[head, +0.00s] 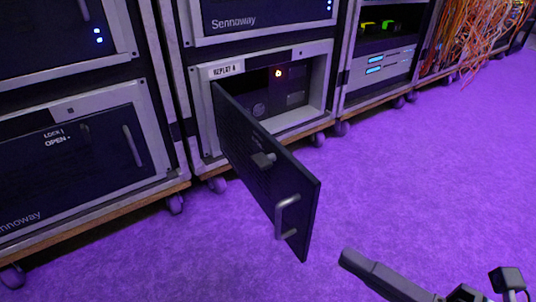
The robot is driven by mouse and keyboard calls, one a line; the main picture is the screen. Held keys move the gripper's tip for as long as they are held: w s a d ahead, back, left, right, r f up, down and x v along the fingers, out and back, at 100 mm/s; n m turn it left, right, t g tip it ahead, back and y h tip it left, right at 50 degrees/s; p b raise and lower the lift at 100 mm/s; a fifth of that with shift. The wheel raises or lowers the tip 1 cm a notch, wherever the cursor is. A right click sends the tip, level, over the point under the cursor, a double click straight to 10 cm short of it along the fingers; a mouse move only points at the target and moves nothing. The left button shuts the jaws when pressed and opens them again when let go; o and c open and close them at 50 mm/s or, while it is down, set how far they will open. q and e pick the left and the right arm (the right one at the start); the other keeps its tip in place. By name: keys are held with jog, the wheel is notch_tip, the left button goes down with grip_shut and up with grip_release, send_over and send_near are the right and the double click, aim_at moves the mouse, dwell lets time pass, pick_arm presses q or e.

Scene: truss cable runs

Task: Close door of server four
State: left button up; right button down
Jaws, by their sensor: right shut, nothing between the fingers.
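The server door (265,165) is a dark panel that stands wide open, hinged at the left side of its bay and swung out over the floor. It has a grey bar handle (284,215) near its free edge and a small latch knob (263,160) nearer the middle. The open server bay (290,95) behind it shows a small orange light. A white label (226,70) above the door seems to end in 4. My right gripper (350,261) is at the bottom right, shut and empty, right of the door's free edge and apart from it. My left gripper is out of view.
A closed dark door (75,160) with a handle is on the rack at the left. Another rack (378,60) with blue lights stands at the right, with orange cables (470,35) beyond. The racks stand on castors. The purple carpet (430,170) is clear.

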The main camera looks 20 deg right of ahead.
aim_at(316, 211)
jog(key=w+a+b, duration=0.1)
jog(key=w, duration=0.2)
jog(key=w+a+b, duration=0.1)
jog(key=w+b, duration=0.1)
jog(key=w, duration=0.1)
jog(key=w+a+b, duration=0.1)
jog(key=w, duration=0.2)
jog(key=shift+f, duration=0.25)
jog(key=shift+d+r+b, duration=0.15)
jog(key=shift+d+b, duration=0.15)
jog(key=shift+d, duration=0.3)
jog(key=shift+a, duration=0.1)
